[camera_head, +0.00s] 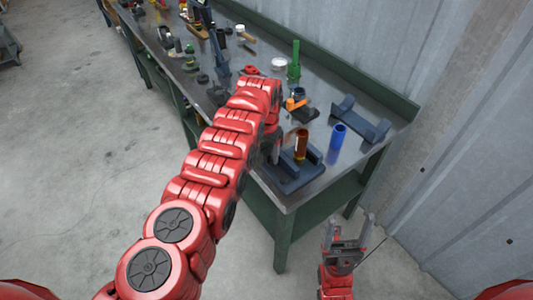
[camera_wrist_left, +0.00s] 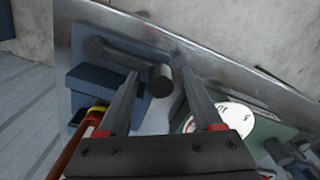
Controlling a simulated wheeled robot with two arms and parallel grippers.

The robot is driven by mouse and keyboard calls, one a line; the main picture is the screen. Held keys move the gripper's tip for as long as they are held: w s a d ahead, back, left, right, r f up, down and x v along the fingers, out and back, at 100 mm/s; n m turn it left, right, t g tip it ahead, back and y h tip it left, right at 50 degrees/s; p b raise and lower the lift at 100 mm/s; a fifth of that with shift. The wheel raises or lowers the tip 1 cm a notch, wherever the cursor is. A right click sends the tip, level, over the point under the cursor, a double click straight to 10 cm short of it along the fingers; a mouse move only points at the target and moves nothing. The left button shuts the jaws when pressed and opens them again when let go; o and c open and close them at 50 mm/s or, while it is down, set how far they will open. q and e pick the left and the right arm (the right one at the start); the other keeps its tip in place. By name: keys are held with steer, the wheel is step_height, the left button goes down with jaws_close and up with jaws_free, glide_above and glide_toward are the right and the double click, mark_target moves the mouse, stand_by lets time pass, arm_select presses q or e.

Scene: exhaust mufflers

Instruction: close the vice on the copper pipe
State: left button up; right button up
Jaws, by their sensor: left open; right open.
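The copper pipe (camera_head: 301,144) stands upright in the blue-grey vice (camera_head: 291,179) at the near corner of the bench. In the left wrist view the vice (camera_wrist_left: 92,85) is at upper left, and part of the copper pipe (camera_wrist_left: 72,146) shows at lower left. A dark round-ended bar (camera_wrist_left: 160,82) on the vice points between the fingers of my left gripper (camera_wrist_left: 160,73), which is open. I cannot tell if the fingers touch it. In the head view my left gripper (camera_head: 273,148) is partly hidden beside the vice. My right gripper (camera_head: 348,228) is open and empty, off the bench's near end.
A blue cylinder (camera_head: 338,136) stands right of the pipe, before a blue-grey bracket (camera_head: 360,121). An orange-and-black tool (camera_head: 299,106) and a green upright part (camera_head: 294,62) are farther back. A white labelled disc (camera_wrist_left: 233,116) lies near the left gripper. The corrugated wall is close behind the bench.

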arm_select(q)
jaws_close()
stand_by(1.3)
